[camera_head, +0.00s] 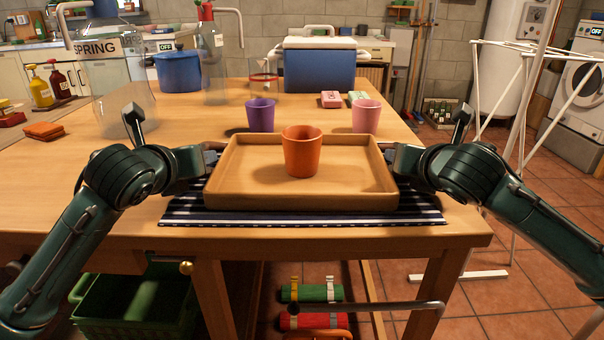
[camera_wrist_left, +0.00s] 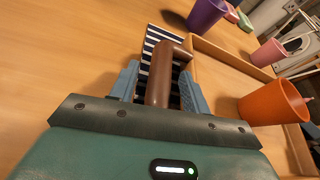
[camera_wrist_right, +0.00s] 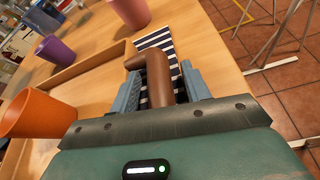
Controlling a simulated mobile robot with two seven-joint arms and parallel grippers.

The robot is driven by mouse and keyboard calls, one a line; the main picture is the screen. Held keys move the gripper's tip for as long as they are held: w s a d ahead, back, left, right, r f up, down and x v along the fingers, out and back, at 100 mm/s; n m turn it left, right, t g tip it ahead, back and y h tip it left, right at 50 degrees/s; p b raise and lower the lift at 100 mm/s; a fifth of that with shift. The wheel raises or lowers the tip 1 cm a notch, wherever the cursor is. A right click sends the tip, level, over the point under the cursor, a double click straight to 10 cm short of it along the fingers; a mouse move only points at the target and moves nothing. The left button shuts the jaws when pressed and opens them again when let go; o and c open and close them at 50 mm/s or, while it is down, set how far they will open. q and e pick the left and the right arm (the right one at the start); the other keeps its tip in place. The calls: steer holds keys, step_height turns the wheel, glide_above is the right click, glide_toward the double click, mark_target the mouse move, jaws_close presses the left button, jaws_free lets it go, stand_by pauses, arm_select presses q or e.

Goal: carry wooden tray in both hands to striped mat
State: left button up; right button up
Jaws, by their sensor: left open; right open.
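The wooden tray (camera_head: 300,199) lies on the striped mat (camera_head: 300,218) near the table's front edge, with mat showing at its front and sides. An orange cup (camera_head: 302,152) stands upright in the tray. My left gripper (camera_head: 208,158) is at the tray's left end, its open fingers on either side of a brown handle (camera_wrist_left: 160,75). My right gripper (camera_head: 391,158) is at the right end, its open fingers on either side of the other brown handle (camera_wrist_right: 157,78). Whether the fingers touch the handles I cannot tell.
A purple cup (camera_head: 261,115) and a pink cup (camera_head: 366,116) stand just behind the tray. A white drying rack (camera_head: 521,110) stands right of the table.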

arm_select(q)
steer(key=v, duration=0.9)
steer(key=shift+s+r, duration=0.2)
steer(key=shift+s, duration=0.15)
steer(key=shift+s+a+r, duration=0.1)
steer(key=shift+s+r, duration=0.05)
steer(key=shift+s, duration=0.25)
arm_select(e)
steer(key=shift+s, duration=0.15)
steer(key=v, duration=1.1)
steer(key=shift+s+r, duration=0.2)
steer(key=shift+s, duration=0.15)
arm_select(q)
steer(key=shift+s, duration=0.1)
